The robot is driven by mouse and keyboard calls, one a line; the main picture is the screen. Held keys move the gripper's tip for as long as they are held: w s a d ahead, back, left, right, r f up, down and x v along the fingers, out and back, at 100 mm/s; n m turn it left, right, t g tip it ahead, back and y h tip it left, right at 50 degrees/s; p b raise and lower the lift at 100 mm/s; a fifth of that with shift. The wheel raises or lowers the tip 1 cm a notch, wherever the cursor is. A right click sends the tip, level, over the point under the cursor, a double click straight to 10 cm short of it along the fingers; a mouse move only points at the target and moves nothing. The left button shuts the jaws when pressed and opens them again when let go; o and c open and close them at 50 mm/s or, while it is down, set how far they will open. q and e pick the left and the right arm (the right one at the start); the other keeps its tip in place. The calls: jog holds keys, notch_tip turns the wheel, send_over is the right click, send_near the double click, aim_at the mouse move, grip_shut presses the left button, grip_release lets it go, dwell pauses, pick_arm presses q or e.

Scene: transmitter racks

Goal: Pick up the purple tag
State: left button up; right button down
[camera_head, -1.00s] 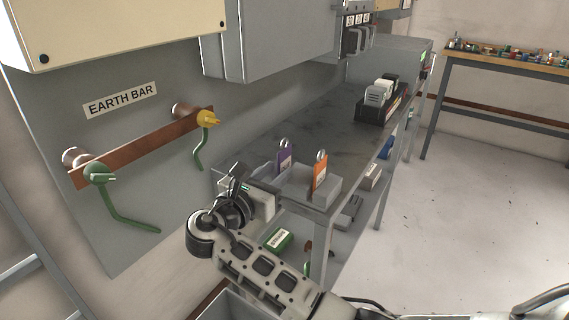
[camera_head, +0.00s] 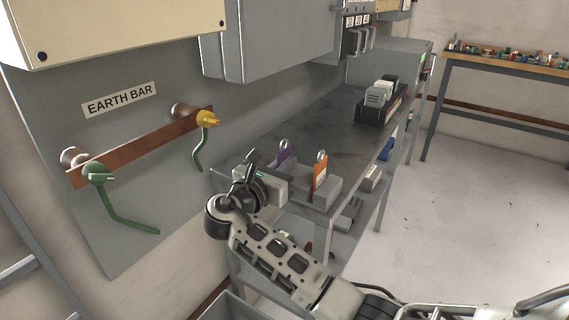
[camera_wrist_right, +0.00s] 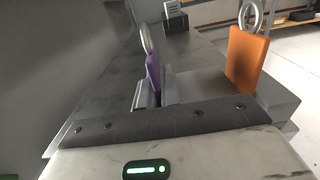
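The purple tag (camera_head: 285,154) stands upright with a metal ring at its top, on the near end of the grey bench. Its lower part is hidden behind my right gripper in the head view. In the right wrist view, the purple tag (camera_wrist_right: 153,74) shows nearly edge-on, straight ahead of my right gripper (camera_wrist_right: 154,92). The two fingers stand apart, one to each side of the tag's lower part. I cannot tell whether they touch it. My left gripper is not in view.
An orange tag (camera_head: 320,174) with a ring stands close to the right, at a grey block (camera_head: 328,188). A black holder (camera_head: 378,112) with pale items sits farther along the bench. The earth bar (camera_head: 140,150) is on the left wall. The bench middle (camera_head: 325,130) is clear.

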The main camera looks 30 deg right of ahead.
aim_at(284, 149)
jog(key=shift+r, duration=0.55)
notch_tip(284, 149, up, 2)
jog(key=shift+r+p, duration=0.25)
jog(key=shift+p, duration=0.35)
pick_arm(q)
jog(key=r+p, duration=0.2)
jog(key=p, duration=0.1)
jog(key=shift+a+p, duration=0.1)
jog(key=shift+p, duration=0.2)
pick_arm(e)
jog(key=s+r, duration=0.9)
jog(key=s, duration=0.5)
jog(key=shift+r, duration=0.2)
jog(key=shift+a, duration=0.1)
